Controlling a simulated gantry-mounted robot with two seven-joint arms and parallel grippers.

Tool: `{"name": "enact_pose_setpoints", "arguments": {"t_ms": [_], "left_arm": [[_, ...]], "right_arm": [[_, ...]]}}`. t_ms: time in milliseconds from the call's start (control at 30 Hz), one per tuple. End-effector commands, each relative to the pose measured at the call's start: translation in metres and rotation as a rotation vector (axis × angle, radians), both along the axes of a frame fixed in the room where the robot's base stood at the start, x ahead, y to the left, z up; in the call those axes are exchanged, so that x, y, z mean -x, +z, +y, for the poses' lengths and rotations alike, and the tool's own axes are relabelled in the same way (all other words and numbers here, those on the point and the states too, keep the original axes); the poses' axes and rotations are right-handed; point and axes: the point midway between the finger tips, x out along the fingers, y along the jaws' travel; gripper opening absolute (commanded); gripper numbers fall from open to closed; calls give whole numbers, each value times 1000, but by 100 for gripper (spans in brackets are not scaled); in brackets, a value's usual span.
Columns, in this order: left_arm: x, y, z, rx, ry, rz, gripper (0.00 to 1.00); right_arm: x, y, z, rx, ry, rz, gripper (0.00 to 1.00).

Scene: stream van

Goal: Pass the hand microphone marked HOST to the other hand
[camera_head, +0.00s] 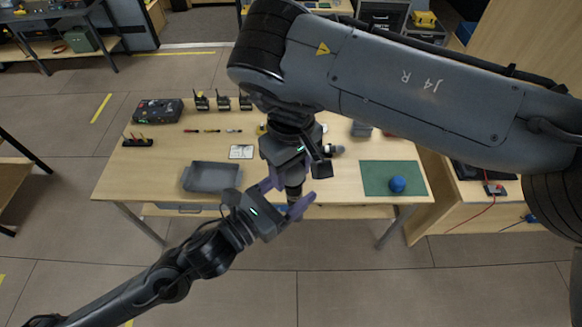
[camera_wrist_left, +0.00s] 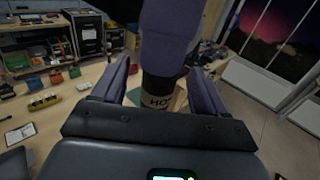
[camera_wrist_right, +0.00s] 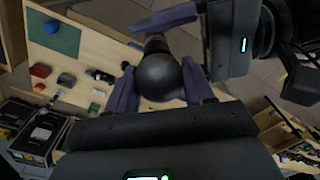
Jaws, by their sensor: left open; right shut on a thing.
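The HOST microphone (camera_head: 293,190) is black and hangs roughly upright in my right gripper (camera_head: 298,174), above the table's front edge. In the right wrist view its round dark head (camera_wrist_right: 160,76) sits between the right fingers. In the left wrist view its lower body carries a pale label (camera_wrist_left: 160,101) with "HO" readable. My left gripper (camera_head: 285,196) is open, with one finger on each side of the microphone's lower body below the right gripper. I cannot tell whether either left finger touches it. The right fingers hide part of the microphone.
The wooden table (camera_head: 160,180) holds a grey tray (camera_head: 211,177), a white card (camera_head: 241,152), several handheld radios (camera_head: 222,101) and a black case (camera_head: 158,111). A green mat (camera_head: 377,173) with a blue ball (camera_head: 397,184) lies at the right. My right arm hides the table's back right.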

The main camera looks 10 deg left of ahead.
Motion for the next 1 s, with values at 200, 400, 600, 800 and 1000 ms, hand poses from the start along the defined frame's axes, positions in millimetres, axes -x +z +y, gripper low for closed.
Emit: {"name": "enact_pose_setpoints", "arguments": {"t_ms": [200,400,600,800,1000], "left_arm": [[29,-1,25,-4,0,3,73],[56,-1,47,-5,0,3,73],[73,0,61,-3,0,2,73],[80,1,67,28,-1,24,73],[77,-9,75,174,51,208,73]], "right_arm": [[0,1,0,-1,0,-1,5],[0,1,0,-1,-1,-1,5],[0,1,0,-1,-1,-1,5],[0,1,0,-1,-1,-1,5],[0,1,0,-1,-1,-1,5]]}}
